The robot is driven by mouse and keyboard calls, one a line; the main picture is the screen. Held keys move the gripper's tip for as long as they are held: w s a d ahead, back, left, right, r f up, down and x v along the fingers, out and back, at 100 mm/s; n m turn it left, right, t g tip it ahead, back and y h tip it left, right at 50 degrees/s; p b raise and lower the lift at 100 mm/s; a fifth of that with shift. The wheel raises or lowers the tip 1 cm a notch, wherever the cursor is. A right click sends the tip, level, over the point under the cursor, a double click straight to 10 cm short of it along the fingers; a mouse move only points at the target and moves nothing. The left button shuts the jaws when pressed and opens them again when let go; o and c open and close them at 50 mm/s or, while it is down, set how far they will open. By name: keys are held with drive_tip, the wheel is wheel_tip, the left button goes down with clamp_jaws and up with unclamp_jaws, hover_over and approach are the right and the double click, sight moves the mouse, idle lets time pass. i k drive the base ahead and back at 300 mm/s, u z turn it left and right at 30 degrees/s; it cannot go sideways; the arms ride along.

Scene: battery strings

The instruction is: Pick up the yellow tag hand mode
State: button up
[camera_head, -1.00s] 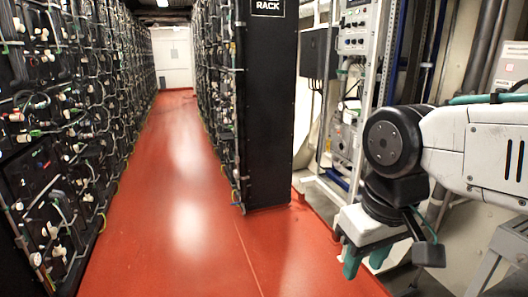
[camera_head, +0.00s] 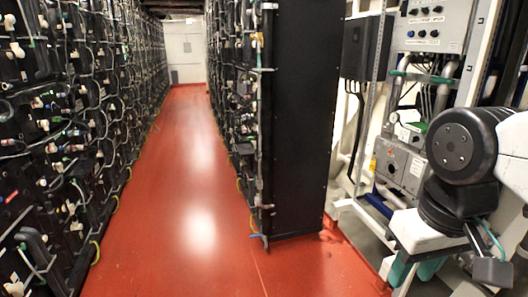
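My gripper (camera_head: 416,272) hangs at the lower right of the head view, below the black wrist joint of my arm. Its two teal fingers point down and stand apart, with nothing seen between them. A small yellow spot (camera_head: 373,163) shows at the left edge of a grey switch box (camera_head: 402,165) in the bay behind my arm. It is too small to tell whether it is the yellow tag. My gripper is lower in the picture and apart from it.
Battery racks (camera_head: 60,150) line the left side. A rack with a black end panel (camera_head: 300,120) stands at centre. The red aisle floor (camera_head: 190,200) between them is clear. A control panel with knobs (camera_head: 430,28) is at the upper right.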

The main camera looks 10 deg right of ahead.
sight(372, 166)
drive_tip(key=z, duration=0.2)
drive_tip(key=i, duration=2)
drive_tip(key=z, duration=0.3)
drive_tip(key=i, duration=1.45)
